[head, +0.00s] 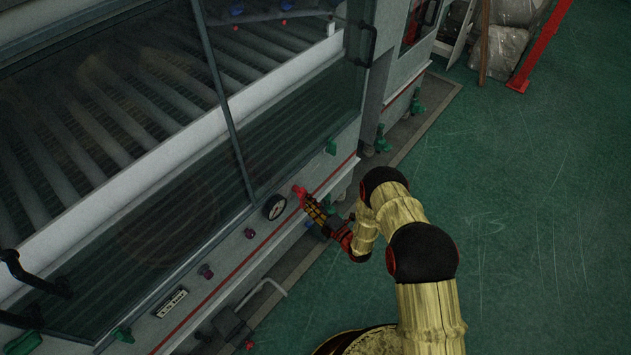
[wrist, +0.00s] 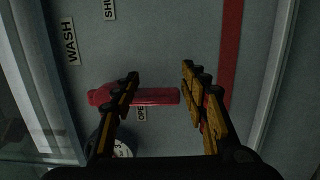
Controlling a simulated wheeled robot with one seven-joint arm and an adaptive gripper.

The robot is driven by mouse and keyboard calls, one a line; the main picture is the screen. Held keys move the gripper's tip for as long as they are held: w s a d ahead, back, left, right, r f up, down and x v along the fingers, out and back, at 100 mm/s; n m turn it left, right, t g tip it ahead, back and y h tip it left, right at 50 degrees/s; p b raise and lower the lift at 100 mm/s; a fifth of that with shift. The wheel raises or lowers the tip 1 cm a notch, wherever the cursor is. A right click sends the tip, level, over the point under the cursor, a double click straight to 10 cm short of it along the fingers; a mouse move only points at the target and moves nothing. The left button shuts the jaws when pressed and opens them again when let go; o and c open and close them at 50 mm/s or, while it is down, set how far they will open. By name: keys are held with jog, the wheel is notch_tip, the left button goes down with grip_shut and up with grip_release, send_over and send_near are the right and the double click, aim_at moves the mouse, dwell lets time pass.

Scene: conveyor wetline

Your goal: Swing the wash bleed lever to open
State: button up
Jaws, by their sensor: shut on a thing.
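The wash bleed lever is red. In the wrist view its bar (wrist: 155,96) lies level across the picture, its hub at the left beneath the WASH label (wrist: 71,41). The OPEN label (wrist: 141,114) is partly visible just below the bar, and the SHUT label (wrist: 110,9) is well above it, cut by the top edge. My gripper (wrist: 160,74) is shut on the lever, with the bar between its black-and-yellow fingers; the left finger crosses in front of it. In the head view my gripper (head: 307,200) is at the red lever (head: 298,190) on the machine's front panel.
A round gauge (head: 274,207) sits beside the lever. A grey pipe (head: 265,286) juts out below. The green floor (head: 540,190) at the right is clear.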

jog(key=shift+s+d+f+g+y, duration=0.1)
jog(key=shift+s+f+g, duration=0.05)
jog(key=shift+s, duration=0.45)
jog(key=shift+s+d+f+g+y, duration=0.1)
jog(key=shift+s+f, duration=0.05)
jog(key=shift+s, duration=0.45)
jog(key=shift+s+d+f+g+y, duration=0.1)
jog(key=shift+s+f+g, duration=0.05)
jog(key=shift+s, duration=0.45)
jog(key=shift+s+d+p, duration=0.15)
jog(key=shift+d+p, duration=0.1)
jog(key=shift+p, duration=0.05)
jog(key=shift+s+d+r, duration=0.1)
jog(key=shift+s+r, duration=0.15)
jog(key=shift+s, duration=0.55)
jog(key=shift+s+d, duration=0.25)
jog(key=shift+d, duration=0.4)
jog(key=shift+s+d, duration=0.25)
jog(key=shift+d, duration=0.35)
jog(key=shift+w+a+r, duration=0.1)
jog(key=shift+n, duration=0.3)
